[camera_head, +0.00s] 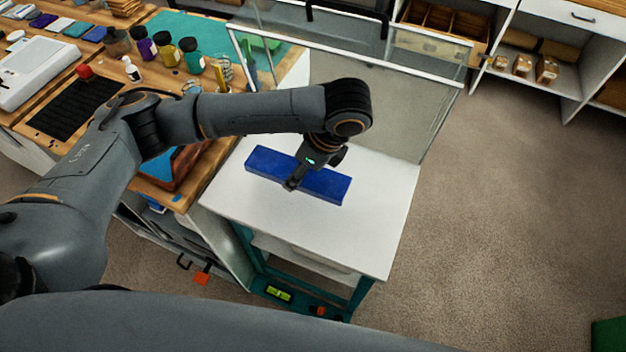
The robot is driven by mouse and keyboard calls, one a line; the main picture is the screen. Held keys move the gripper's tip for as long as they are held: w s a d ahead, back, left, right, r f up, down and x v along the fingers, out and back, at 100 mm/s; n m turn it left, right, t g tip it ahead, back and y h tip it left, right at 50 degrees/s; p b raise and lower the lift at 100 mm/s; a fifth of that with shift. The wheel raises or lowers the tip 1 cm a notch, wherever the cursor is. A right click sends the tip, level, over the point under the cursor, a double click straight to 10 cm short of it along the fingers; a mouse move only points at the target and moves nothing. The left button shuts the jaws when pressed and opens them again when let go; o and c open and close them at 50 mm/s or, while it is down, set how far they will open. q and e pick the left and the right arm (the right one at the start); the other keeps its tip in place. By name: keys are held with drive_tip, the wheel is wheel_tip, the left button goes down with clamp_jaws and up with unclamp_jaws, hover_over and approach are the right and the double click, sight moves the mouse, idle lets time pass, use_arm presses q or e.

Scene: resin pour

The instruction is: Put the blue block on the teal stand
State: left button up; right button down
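The long blue block (262,164) lies over the white top (365,215) of the teal-legged stand (359,294), in the middle of the picture. I cannot tell whether it rests on the top or hangs just above it. My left gripper (303,175) comes down over the middle of the block and points at it. One dark finger reaches the block's near side. The far finger is partly hidden, so whether the fingers press on the block is unclear. My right gripper is out of view.
A wooden workbench (60,138) with several bottles, a white device (35,70) and a dark ribbed mat (75,110) stands at left. A clear framed panel (385,100) rises behind the stand. Floor (500,230) to the right is open. Shelves (560,60) stand at top right.

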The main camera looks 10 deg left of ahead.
sight(313, 174)
use_arm(q)
drive_tip(key=f, duration=0.1)
drive_tip(key=w+d+f, duration=0.1)
drive_tip(key=d+f, duration=0.1)
drive_tip(key=shift+w+d+f, duration=0.25)
drive_tip(key=shift+w+f, duration=0.1)
drive_tip(key=shift+w, duration=0.05)
drive_tip(key=shift+a+f, duration=0.1)
drive_tip(key=shift+f, duration=1.35)
drive_tip(key=o, duration=1.5)
drive_tip(key=shift+f, duration=0.1)
drive_tip(key=v, duration=1.2)
drive_tip(key=shift+s, duration=0.1)
